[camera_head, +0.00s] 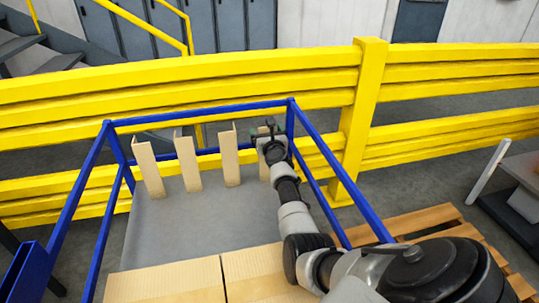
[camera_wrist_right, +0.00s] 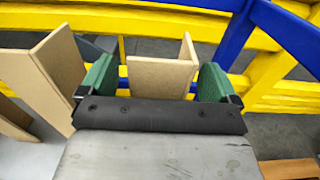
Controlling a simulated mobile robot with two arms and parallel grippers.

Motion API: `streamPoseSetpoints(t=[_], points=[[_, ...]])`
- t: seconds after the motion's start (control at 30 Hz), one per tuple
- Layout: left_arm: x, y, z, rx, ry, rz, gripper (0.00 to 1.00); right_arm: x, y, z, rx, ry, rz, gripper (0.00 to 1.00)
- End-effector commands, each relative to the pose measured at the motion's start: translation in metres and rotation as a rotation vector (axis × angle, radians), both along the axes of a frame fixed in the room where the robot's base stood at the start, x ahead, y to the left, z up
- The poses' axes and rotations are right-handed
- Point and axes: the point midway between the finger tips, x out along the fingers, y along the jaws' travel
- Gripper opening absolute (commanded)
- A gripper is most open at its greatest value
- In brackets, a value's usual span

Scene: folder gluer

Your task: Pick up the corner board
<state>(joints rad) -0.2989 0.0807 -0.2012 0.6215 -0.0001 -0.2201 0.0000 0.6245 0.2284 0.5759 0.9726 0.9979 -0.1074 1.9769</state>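Several tan, L-shaped corner boards stand upright in a row at the far side of a grey surface inside a blue frame. The rightmost corner board (camera_head: 264,172) is partly hidden behind my right gripper (camera_head: 269,131). In the right wrist view, this corner board (camera_wrist_right: 160,76) stands between the green fingers of my right gripper (camera_wrist_right: 155,80). The fingers are spread, with a visible gap on the board's left side. The board's right edge is close to the right finger; I cannot tell whether they touch. Another corner board (camera_wrist_right: 58,70) stands just left of the left finger. My left gripper is out of view.
The blue frame (camera_head: 200,114) has a rail behind the boards and posts around the surface. A yellow barrier (camera_head: 430,75) runs behind it. Cardboard-coloured boxes (camera_head: 165,284) lie at the near side. The grey surface (camera_head: 200,225) between is clear. A wooden pallet (camera_head: 415,222) lies at right.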

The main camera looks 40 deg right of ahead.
Motion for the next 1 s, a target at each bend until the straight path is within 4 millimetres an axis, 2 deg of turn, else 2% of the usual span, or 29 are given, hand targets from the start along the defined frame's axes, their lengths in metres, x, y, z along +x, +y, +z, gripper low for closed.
streamPoseSetpoints(t=[0.03, 0.07, 0.43, 0.77, 1.0], points=[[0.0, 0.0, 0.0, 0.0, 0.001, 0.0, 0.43, 0.0, 0.0, 0.0, 0.0, 0.0, 0.0, 0.86], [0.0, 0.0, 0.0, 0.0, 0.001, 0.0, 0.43, 0.0, 0.0, 0.0, 0.0, 0.0, 0.0, 0.81], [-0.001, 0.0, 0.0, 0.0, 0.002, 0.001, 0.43, 0.0, 0.0, 0.0, 0.0, 0.0, 0.0, 0.24], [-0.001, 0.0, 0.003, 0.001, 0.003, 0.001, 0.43, 0.0, 0.0, 0.004, 0.0, -0.001, -0.001, 0.24], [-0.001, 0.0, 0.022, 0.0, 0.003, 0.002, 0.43, 0.0, 0.001, 0.03, 0.003, -0.005, -0.001, 0.24]])
